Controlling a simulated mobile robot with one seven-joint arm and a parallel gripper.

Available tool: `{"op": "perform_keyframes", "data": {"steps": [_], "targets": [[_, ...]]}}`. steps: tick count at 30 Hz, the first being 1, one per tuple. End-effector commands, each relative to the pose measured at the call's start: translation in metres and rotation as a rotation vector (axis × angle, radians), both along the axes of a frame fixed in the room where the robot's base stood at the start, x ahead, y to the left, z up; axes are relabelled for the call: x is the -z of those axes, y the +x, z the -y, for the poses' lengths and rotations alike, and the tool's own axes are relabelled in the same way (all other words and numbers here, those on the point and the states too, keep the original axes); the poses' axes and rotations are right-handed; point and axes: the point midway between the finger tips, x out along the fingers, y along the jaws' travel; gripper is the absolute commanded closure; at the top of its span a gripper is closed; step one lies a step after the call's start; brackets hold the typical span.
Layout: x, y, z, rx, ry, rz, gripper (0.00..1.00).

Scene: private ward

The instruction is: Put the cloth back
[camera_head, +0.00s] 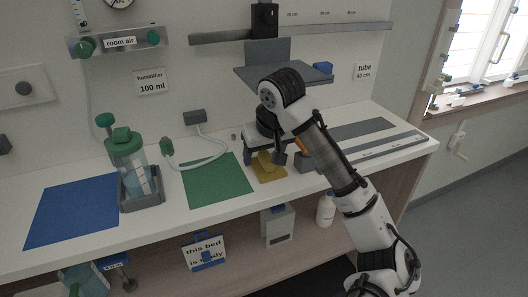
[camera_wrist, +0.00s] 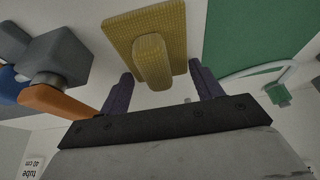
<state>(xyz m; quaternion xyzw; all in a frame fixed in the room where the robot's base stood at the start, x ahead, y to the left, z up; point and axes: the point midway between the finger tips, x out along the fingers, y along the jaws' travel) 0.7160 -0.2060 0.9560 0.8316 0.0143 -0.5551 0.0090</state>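The yellow cloth (camera_head: 269,167) lies on the white counter just right of the green mat (camera_head: 216,180). In the wrist view the cloth (camera_wrist: 174,22) is a flat textured square with a raised rounded fold in its middle. My gripper (camera_wrist: 162,84) is open, one finger on each side of the fold, with gaps showing between fold and fingers. In the head view my gripper (camera_head: 268,150) is over the cloth and partly hides it. The green mat also shows at the upper right of the wrist view (camera_wrist: 255,35).
A grey block with an orange part (camera_wrist: 58,100) is close beside my gripper. A humidifier bottle (camera_head: 128,158) stands in a grey holder, with a bare blue mat (camera_head: 73,210) to its left. A grey shelf (camera_head: 285,75) overhangs behind my arm. Several items are on the lower shelf.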

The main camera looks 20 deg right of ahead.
Motion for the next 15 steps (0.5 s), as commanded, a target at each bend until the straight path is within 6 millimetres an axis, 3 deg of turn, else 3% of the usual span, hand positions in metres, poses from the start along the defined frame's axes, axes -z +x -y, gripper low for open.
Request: {"op": "perform_keyframes", "data": {"steps": [1,4,15], "targets": [[-0.0003,0.0000,0.0000,0.000,0.000,0.000,0.28],[-0.0004,-0.0001,0.0000,0.000,0.000,0.000,0.15],[-0.0067,-0.0004,0.0003,0.001,-0.003,0.000,0.15]]}}
